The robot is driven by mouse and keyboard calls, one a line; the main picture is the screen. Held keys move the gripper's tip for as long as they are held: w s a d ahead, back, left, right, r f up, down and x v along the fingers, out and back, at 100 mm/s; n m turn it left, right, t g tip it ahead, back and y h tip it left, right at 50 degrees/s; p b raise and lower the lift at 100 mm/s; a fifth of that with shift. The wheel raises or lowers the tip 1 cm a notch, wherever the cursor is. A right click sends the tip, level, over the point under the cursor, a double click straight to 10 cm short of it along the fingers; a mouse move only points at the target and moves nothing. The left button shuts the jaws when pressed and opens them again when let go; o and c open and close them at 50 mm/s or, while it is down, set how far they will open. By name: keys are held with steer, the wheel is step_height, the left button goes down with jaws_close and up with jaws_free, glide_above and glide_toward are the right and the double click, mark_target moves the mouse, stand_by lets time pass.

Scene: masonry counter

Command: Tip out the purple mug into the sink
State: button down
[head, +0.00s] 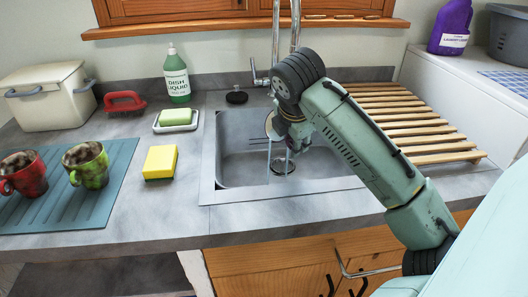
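My gripper (286,142) is over the sink (235,172), pointing down, and my own wrist hides most of it. A pale rounded rim (270,126) shows at its left side and a small dark purplish patch (292,154) just below it. These may be parts of the purple mug, but I cannot make out a whole mug there, nor its tilt. Thin pale upright lines show below the rim, above the sink floor; I cannot tell what they are. The fingers are too hidden to tell whether they are shut on anything.
A red mug (24,174) and a green mug (87,165), both with dark contents, stand on a blue mat (75,205) at left. A yellow sponge (160,162), soap dish (158,128) and dish liquid bottle (177,78) stand left of the sink. A slatted wooden rack (410,121) lies right.

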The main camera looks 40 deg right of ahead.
steer(key=shift+a+r+h+b, duration=0.15)
steer(key=shift+h+b, duration=0.4)
steer(key=shift+b, duration=0.5)
steer(key=shift+a+r+h+b, duration=0.1)
steer(key=shift+h+b, duration=0.45)
steer(key=shift+b, duration=0.5)
steer(key=shift+a+r+n+h+b, duration=0.1)
steer(key=shift+a+n+h+b, duration=0.55)
steer(key=shift+b, duration=1.25)
steer(key=shift+a+r+h+b, duration=0.1)
steer(key=shift+a+h+b, duration=0.2)
steer(key=shift+h+b, duration=0.6)
